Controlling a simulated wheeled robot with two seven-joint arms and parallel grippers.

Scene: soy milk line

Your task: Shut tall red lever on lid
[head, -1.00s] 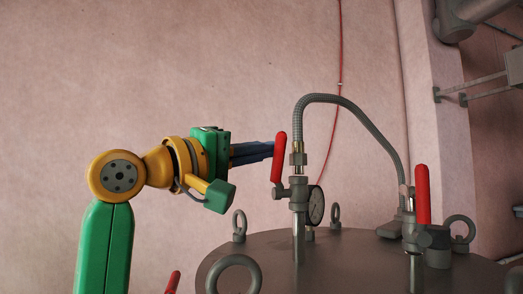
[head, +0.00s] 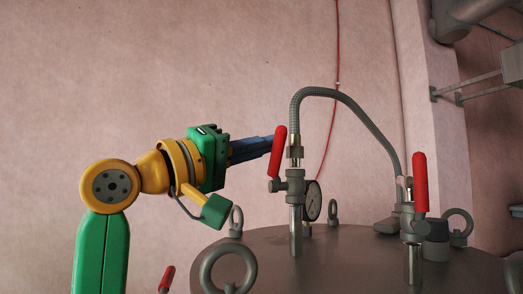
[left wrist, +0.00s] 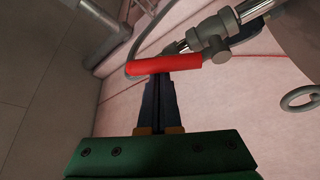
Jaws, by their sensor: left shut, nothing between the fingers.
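The tall valve (head: 295,186) stands on the round grey lid (head: 330,250). Its red lever (head: 278,152) points up, leaning slightly, in the head view. My left gripper (head: 270,146) is shut and empty, its dark fingertips at the left side of this lever. In the left wrist view the red lever (left wrist: 165,65) lies across the ends of the shut fingers (left wrist: 158,80). They look close to or touching it; I cannot tell which. A second valve with an upright red lever (head: 420,182) stands to the right. My right gripper is not in view.
A grey flexible hose (head: 345,98) arches from the tall valve to the right. A pressure gauge (head: 312,201) sits behind that valve. Lifting rings (head: 229,270) stand around the lid.

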